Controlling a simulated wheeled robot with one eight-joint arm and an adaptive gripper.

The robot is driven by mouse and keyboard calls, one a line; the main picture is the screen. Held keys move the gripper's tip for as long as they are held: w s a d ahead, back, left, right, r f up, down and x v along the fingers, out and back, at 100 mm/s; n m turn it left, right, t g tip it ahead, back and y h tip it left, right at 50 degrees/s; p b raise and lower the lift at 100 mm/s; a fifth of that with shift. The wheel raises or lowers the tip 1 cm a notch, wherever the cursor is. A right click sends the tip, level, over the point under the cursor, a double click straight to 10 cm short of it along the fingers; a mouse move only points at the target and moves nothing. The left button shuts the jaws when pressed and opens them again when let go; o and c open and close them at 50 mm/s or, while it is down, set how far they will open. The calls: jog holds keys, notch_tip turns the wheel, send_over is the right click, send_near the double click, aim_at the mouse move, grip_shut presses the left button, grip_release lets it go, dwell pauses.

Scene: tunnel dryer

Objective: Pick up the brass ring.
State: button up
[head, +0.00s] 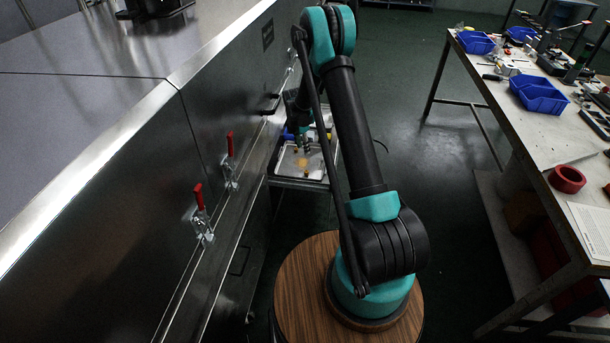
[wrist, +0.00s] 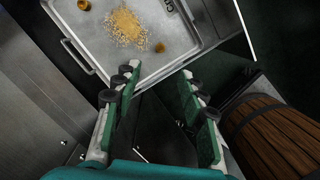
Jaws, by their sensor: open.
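In the wrist view, a small brass-coloured piece that looks like a ring (wrist: 84,5) lies near the top left of a metal tray (wrist: 98,55), partly at the picture's edge. A second small brass-coloured piece (wrist: 159,47) lies near the tray's lower right side; I cannot tell its exact shape. My gripper (wrist: 162,80) is open and empty, its fingertips by the tray's near edge. In the head view, my gripper (head: 304,143) is over the tray (head: 313,179), and the small pieces are hard to make out.
A patch of tan grains (wrist: 125,27) lies on the tray between the brass pieces. The steel dryer wall with red-handled clamps (head: 200,208) runs along the left. Open floor lies between.

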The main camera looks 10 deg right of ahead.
send_over(306, 171)
jog(key=f, duration=0.9)
jog(key=shift+s+a+f, duration=0.15)
jog(key=shift+a+f, duration=0.1)
jog(key=shift+f, duration=0.1)
jog(key=shift+d+f, duration=0.2)
jog(key=shift+f, duration=2.4)
jog(key=shift+c, duration=0.5)
grip_shut()
